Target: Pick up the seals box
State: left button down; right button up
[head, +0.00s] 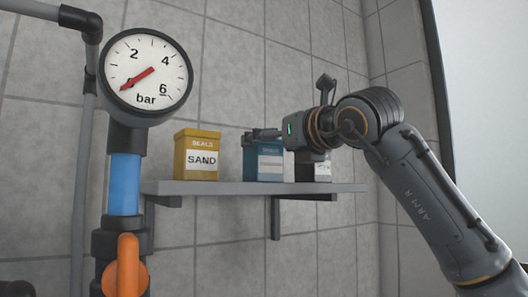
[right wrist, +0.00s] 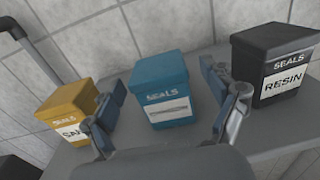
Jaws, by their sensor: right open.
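Three lidded boxes stand on a wall shelf, and each has SEALS written on it. The yellow box (head: 196,157) reads SAND and also shows in the right wrist view (right wrist: 72,113). The blue box (head: 264,163) has a white label that I cannot read; it is central in the right wrist view (right wrist: 161,88). The black box (head: 318,170) reads RESIN in the right wrist view (right wrist: 275,62). My right gripper (head: 262,135) is open and empty at the blue box, with a finger to either side of it in the right wrist view (right wrist: 163,78). My left gripper is out of view.
The grey shelf (head: 165,188) is fixed to a tiled wall on brackets. A pressure gauge (head: 147,72) on a pipe with a blue section and an orange handle (head: 127,265) stands in front at left. Shelf space lies between the yellow and blue boxes.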

jog(key=p+x, duration=0.1)
jog(key=x, duration=0.1)
jog(key=shift+w+a, duration=0.25)
jog(key=shift+w+a+f, duration=0.15)
jog(key=shift+w+a, duration=0.1)
jog(key=shift+w, duration=0.1)
jog(key=shift+s+d, duration=0.1)
jog(key=shift+s, duration=0.05)
jog(key=shift+c, duration=0.8)
jog(key=shift+s+d, duration=0.1)
jog(key=c, duration=0.4)
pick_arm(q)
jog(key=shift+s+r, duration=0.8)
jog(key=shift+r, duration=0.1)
pick_arm(e)
jog(key=c, duration=0.8)
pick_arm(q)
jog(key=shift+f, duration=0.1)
pick_arm(e)
jog(key=shift+r, duration=0.25)
